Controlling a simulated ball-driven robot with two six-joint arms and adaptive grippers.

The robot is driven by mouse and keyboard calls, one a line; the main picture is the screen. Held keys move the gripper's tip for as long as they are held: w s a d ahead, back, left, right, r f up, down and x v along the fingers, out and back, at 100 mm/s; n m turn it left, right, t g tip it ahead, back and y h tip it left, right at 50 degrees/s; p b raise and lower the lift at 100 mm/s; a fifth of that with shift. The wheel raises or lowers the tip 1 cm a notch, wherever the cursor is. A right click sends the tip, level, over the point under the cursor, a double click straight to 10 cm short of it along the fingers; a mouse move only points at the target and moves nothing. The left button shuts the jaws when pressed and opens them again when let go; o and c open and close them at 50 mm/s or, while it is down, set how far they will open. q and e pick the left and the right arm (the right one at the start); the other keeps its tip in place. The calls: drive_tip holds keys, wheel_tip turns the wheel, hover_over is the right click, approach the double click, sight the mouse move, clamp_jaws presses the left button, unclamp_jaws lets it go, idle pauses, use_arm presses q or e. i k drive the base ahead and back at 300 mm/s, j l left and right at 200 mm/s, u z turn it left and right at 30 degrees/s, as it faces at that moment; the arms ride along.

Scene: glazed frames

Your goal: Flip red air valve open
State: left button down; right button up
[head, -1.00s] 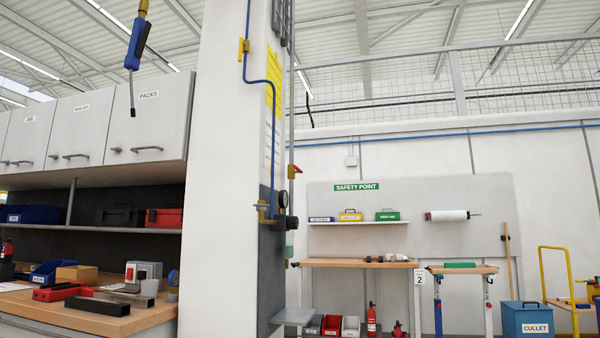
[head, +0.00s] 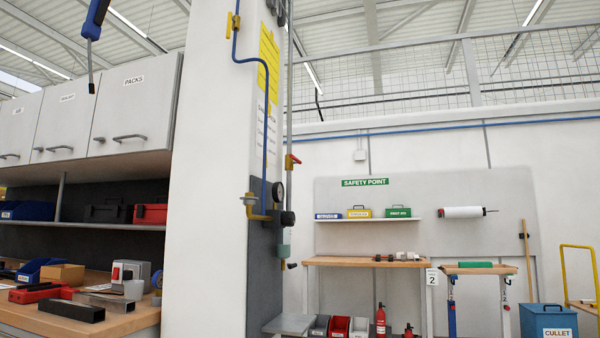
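A small red lever valve (head: 293,159) sits on the grey vertical pipe at the right side of the white column, in the middle of the head view. Its red handle sticks out to the right, across the pipe. Below it on the column are a round dark gauge (head: 278,191) and a yellow fitting (head: 250,205) joined to the blue air line (head: 265,110). The valve is small in view, so its fine detail cannot be told. Neither of my grippers shows in the head view.
A grey shelf (head: 289,324) juts from the column's foot. A workbench (head: 122,322) with tools stands at left under wall cabinets (head: 135,110). A blue tool (head: 94,20) hangs at upper left. A safety point bench (head: 365,263) and blue cullet bin (head: 548,321) stand at right.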

sight(296, 160)
drive_tip(key=i+l, duration=0.55)
drive_tip(key=i, duration=0.25)
drive_tip(key=i+l+u, duration=0.15)
drive_tip(key=i+l, duration=0.4)
drive_tip(key=i, duration=0.2)
drive_tip(key=i+l, duration=0.65)
drive_tip(key=i+j+u, duration=0.05)
drive_tip(key=i, duration=0.05)
